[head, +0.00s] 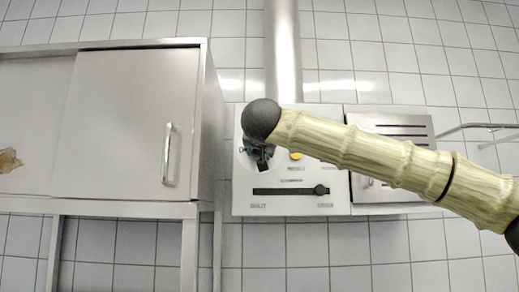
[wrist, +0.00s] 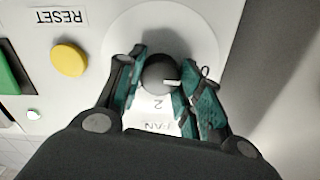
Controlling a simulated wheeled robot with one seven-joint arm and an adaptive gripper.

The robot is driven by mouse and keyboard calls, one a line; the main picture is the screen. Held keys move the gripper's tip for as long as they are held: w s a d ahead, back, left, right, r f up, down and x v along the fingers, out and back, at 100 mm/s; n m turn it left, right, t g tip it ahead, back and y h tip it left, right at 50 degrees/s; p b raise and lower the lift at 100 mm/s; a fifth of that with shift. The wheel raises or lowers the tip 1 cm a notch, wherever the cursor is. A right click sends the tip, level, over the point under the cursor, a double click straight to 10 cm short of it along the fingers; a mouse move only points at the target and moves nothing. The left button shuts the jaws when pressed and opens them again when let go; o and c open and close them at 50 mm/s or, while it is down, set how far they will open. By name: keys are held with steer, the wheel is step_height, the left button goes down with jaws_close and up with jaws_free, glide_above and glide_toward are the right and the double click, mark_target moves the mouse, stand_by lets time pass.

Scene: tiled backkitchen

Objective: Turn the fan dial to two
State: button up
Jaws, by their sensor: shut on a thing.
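The fan dial (wrist: 158,72) is a dark round knob with a white pointer mark. It sits on a pale round plate (wrist: 205,36) on the control panel. In the wrist view the lettering is upside down, with a "2" and "FAN" below the knob. The white mark points to the picture's right, not at the "2". My gripper (wrist: 160,80) is shut on the knob, one teal-padded finger on each side. In the head view my gripper (head: 257,157) is in front of the panel and hides the knob.
The control panel (head: 290,208) has a slider (head: 319,190) along its lower part. A yellow button (wrist: 69,60) and part of a green one (wrist: 8,74) are beside the dial. A metal cabinet (head: 120,120) stands left of the panel, and a slotted metal box (head: 395,128) is to its right.

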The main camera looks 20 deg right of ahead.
steer(key=shift+f+m+b, duration=0.15)
steer(key=shift+m+b, duration=3.7)
steer(key=shift+m, duration=4.75)
steer(key=o, duration=1)
steer(key=shift+d, duration=0.1)
steer(key=shift+o, duration=0.2)
